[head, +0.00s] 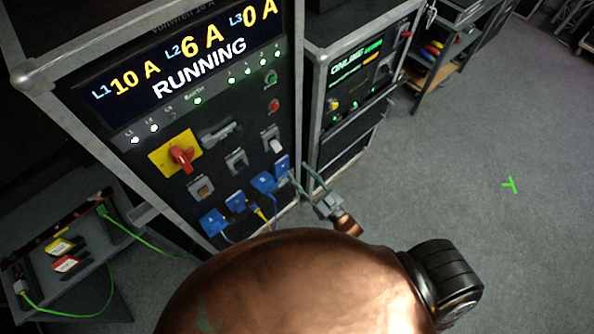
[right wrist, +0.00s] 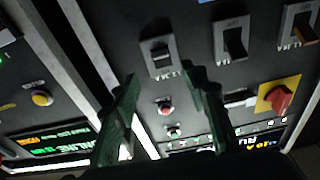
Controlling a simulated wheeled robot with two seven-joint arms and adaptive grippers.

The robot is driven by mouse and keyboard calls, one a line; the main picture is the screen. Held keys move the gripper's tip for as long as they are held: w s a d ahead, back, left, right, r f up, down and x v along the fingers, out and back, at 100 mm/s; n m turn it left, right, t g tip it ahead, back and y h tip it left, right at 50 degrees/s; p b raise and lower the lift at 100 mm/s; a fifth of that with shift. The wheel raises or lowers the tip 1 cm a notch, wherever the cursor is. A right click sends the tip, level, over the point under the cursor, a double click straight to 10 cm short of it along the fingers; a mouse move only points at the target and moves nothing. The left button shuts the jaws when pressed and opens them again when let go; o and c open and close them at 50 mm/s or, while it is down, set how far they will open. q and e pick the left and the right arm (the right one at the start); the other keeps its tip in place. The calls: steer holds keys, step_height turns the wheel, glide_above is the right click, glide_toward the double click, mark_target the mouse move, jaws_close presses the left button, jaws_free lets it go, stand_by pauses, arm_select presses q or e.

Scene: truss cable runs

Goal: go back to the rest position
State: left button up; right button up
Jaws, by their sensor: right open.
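My right gripper (head: 300,172) is in front of the lower right side of the power cabinet's panel (head: 222,160), near the blue plugs (head: 264,182). In the right wrist view its two green-grey fingers (right wrist: 160,78) stand apart with nothing between them. The panel shows upside down behind them, with a rocker switch (right wrist: 160,56) just beyond the fingertips. I cannot tell how far the fingers are from the panel. My left gripper is in neither view.
The red rotary switch (head: 181,156) sits on a yellow plate. An "ONLINE" cabinet (head: 340,115) stands to the right. A low case (head: 75,262) with green cables stands at the left.

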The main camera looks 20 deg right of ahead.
stand_by(0.4)
steer(key=s+d+f+m+g+h, duration=0.1)
steer(key=s+d+f+g+h, duration=0.2)
steer(key=f, duration=0.8)
steer(key=s+d+f+g, duration=0.25)
steer(key=s+f, duration=0.25)
steer(key=f, duration=0.7)
steer(key=s+d+f+m+g+h, duration=0.1)
steer(key=s+d+f+g+h, duration=0.2)
steer(key=f, duration=0.8)
steer(key=s+d+f+g, duration=0.1)
steer(key=s+f+g, duration=0.2)
steer(key=s+f, duration=0.3)
steer(key=s+d+f+g, duration=0.2)
steer(key=s+f, duration=0.3)
steer(key=s, duration=1.1)
steer(key=s+d+f+g+h, duration=0.1)
steer(key=s+f+g, duration=0.3)
steer(key=s, duration=0.7)
step_height(320, 180, down, 3)
steer(key=shift+d+r+m, duration=0.15)
steer(key=shift+d+m, duration=0.05)
steer(key=shift+m, duration=0.1)
steer(key=shift+s, duration=0.35)
steer(key=shift+c, duration=0.6)
